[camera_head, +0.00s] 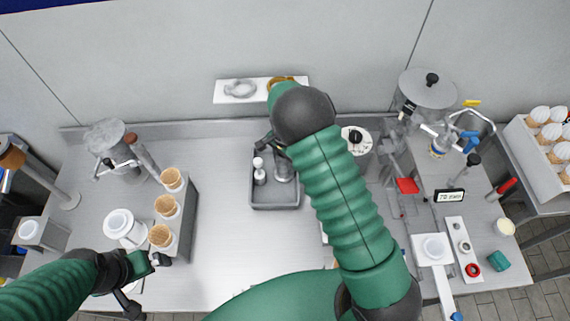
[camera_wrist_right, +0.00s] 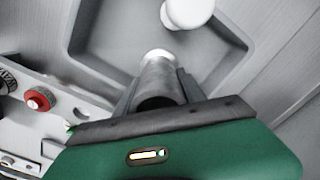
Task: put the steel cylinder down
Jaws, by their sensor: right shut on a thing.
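My right gripper (camera_head: 274,150) is over the grey tray (camera_head: 274,207), partly hidden behind my right arm. In the right wrist view its fingers (camera_wrist_right: 160,92) are shut on the steel cylinder (camera_wrist_right: 159,77), which points down into the tray (camera_wrist_right: 84,38). The cylinder (camera_head: 284,170) also shows in the head view, inside the tray's outline. I cannot tell whether its lower end touches the tray floor. My left gripper (camera_head: 156,262) is at the lower left, beside the cone stand; its fingers are too small to read.
A white-topped piece (camera_head: 259,172) stands in the tray, left of the cylinder. The cone stand (camera_head: 186,215) with several cones is further left. A red knob (camera_wrist_right: 38,98) shows outside the tray in the wrist view. Bare counter (camera_head: 222,240) lies between stand and tray.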

